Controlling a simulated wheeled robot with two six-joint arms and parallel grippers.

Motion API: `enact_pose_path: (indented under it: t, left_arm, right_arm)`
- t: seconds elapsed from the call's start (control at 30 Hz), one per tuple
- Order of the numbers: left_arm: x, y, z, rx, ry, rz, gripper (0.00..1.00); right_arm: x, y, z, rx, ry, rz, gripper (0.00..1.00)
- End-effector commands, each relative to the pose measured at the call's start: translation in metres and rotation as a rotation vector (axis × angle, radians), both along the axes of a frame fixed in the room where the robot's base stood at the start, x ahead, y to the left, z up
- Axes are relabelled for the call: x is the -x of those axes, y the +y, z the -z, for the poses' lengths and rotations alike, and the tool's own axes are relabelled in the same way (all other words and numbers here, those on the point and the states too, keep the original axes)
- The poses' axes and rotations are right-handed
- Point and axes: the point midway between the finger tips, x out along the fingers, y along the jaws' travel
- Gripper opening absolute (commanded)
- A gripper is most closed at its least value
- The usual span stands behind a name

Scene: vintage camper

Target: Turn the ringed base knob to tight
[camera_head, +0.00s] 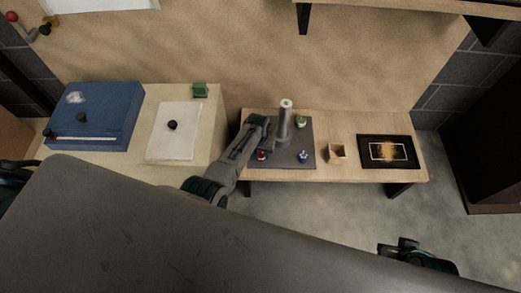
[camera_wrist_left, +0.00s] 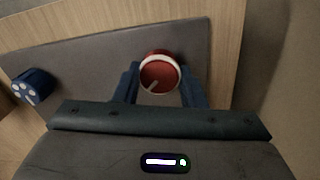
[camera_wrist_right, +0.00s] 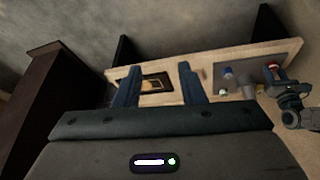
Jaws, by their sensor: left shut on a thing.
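A grey base plate (camera_head: 290,160) lies on the low wooden table and carries a post (camera_head: 286,118) and three small knobs. The red knob (camera_wrist_left: 160,72) has a white ring round its rim and a pale line on its face pointing to the lower left. My left gripper (camera_head: 262,150) is shut on the red knob, one finger on each side in the left wrist view. The blue knob (camera_wrist_left: 33,86) has white dots; it also shows in the head view (camera_head: 304,155). The green knob (camera_head: 301,122) sits behind it. My right gripper (camera_wrist_right: 160,88) is open and empty, away from the table.
A small wooden box (camera_head: 337,153) and a dark framed picture (camera_head: 389,152) are right of the plate. A counter at left holds a blue case (camera_head: 95,115), a white panel (camera_head: 174,130) with a black knob, and a green object (camera_head: 200,90).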

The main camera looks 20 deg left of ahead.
Motion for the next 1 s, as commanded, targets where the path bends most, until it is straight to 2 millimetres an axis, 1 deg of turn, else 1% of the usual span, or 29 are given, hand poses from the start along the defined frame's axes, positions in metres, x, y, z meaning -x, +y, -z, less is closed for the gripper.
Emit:
enact_pose_path:
  t: [0.03,0.2,0.3,0.5,0.7,1.0]
  left_arm:
    - [0.0,0.0,-0.003,0.0,0.001,0.044,0.14]
    - [-0.001,0.0,-0.003,0.0,0.0,0.206,0.14]
    - [-0.001,0.0,-0.002,0.0,0.001,0.3,0.14]
    - [-0.001,-0.001,-0.002,0.0,0.0,0.491,0.14]
    - [-0.002,-0.001,-0.002,0.0,-0.001,0.681,0.14]
    - [-0.002,-0.002,-0.001,-0.001,0.0,0.966,0.14]
  right_arm:
    - [0.001,-0.003,-0.007,0.012,0.019,0.002,0.36]
    - [0.008,-0.01,-0.014,0.044,0.082,0.013,0.36]
    - [0.004,-0.011,0.003,0.041,0.094,0.014,0.36]
    - [-0.003,-0.013,0.025,0.04,0.105,0.018,0.36]
    - [-0.005,-0.014,0.042,0.038,0.117,0.02,0.36]
    - [-0.007,-0.016,0.061,0.037,0.129,0.023,0.36]
